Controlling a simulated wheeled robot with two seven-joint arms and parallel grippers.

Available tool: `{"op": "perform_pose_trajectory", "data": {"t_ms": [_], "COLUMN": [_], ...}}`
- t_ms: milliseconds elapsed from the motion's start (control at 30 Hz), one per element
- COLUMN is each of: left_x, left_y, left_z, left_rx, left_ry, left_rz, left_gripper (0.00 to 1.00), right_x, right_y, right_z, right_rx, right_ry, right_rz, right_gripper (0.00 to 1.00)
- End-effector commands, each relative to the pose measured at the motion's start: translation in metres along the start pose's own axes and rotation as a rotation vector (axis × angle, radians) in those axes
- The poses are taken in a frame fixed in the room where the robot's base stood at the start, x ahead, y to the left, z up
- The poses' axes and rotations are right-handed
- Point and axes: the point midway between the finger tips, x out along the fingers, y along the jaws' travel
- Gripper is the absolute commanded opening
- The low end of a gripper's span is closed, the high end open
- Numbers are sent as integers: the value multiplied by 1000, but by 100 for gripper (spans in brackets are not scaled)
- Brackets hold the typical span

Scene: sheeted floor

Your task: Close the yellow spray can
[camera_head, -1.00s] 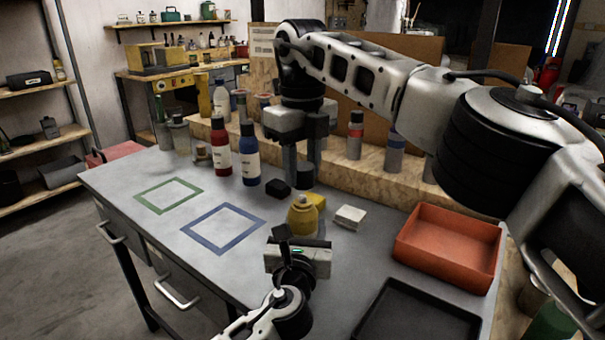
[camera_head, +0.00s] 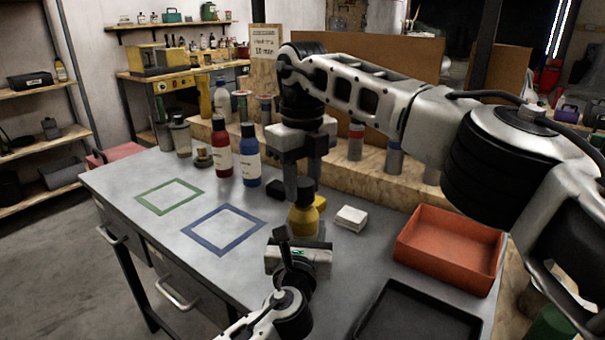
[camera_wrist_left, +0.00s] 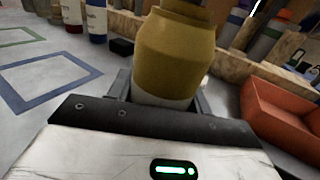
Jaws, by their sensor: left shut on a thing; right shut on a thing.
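The yellow spray can (camera_head: 302,220) stands upright at the middle of the table. My left gripper (camera_head: 298,250) is shut around its lower body from the front. The left wrist view shows the yellow can (camera_wrist_left: 175,50) between the fingers of the left gripper (camera_wrist_left: 163,98), with its top out of frame. My right gripper (camera_head: 303,178) points down from above and is shut on a black cap (camera_head: 306,192). The cap sits at the top of the can, apparently touching it; I cannot tell whether it is fully seated.
A red bottle (camera_head: 222,155) and a blue bottle (camera_head: 249,160) stand behind to the left. A small black block (camera_head: 275,189), a yellow object (camera_head: 320,202) and a white block (camera_head: 350,218) lie near the can. An orange tray (camera_head: 450,265) and a black tray (camera_head: 395,290) are at right.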

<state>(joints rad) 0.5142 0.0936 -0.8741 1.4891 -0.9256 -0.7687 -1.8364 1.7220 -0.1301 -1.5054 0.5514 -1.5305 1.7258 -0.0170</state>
Motion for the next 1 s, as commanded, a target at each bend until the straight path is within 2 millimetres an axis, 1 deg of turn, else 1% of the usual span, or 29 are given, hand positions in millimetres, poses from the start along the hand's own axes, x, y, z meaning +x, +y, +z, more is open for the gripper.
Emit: {"op": "perform_pose_trajectory", "data": {"t_ms": [533,1000], "left_x": [0,0], "left_y": [0,0], "left_z": [-1,-1], "left_rx": [1,1], "left_ry": [1,1], "left_rz": [1,1], "left_gripper": [9,9], "right_x": [1,10], "right_y": [0,0], "right_z": [0,0], "right_rx": [0,-1], "right_ry": [0,1], "right_rz": [0,0], "right_gripper": [13,13]}}
